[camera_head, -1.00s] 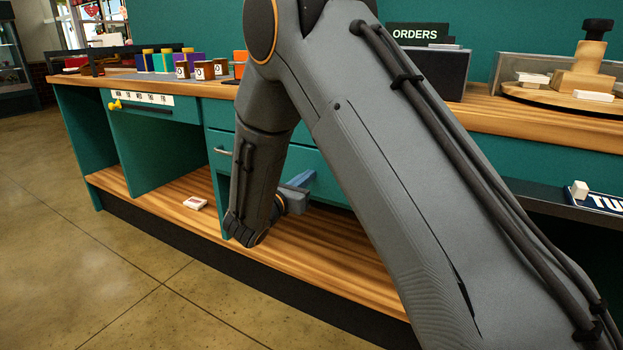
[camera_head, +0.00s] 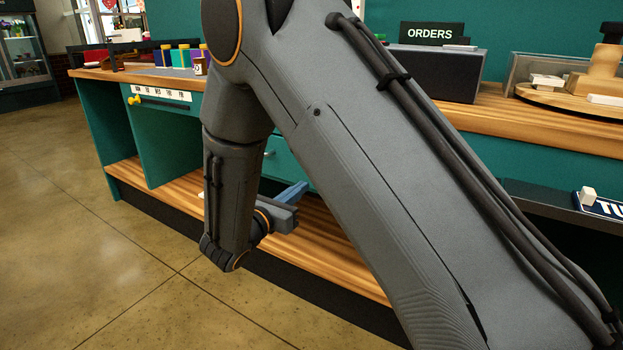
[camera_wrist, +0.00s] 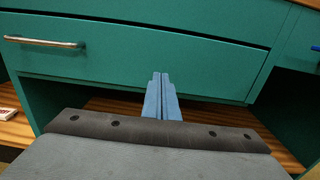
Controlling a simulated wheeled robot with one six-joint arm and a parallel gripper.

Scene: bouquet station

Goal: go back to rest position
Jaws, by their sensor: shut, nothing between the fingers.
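My gripper (camera_head: 291,195) hangs low in front of the bench, its blue fingers pointing toward the bench front. In the wrist view the two blue fingers (camera_wrist: 161,92) lie side by side, shut and empty. They show in front of a green drawer (camera_wrist: 150,52) and the dark gap under it. My large grey arm covers much of the head view and hides part of the bench.
The drawer has a metal handle (camera_wrist: 45,43). The wooden lower shelf (camera_head: 320,245) runs behind my gripper. A small white and red box (camera_wrist: 7,114) lies on it at the left. The counter (camera_head: 120,73) holds several coloured boxes. Open floor (camera_head: 80,240) lies at the left.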

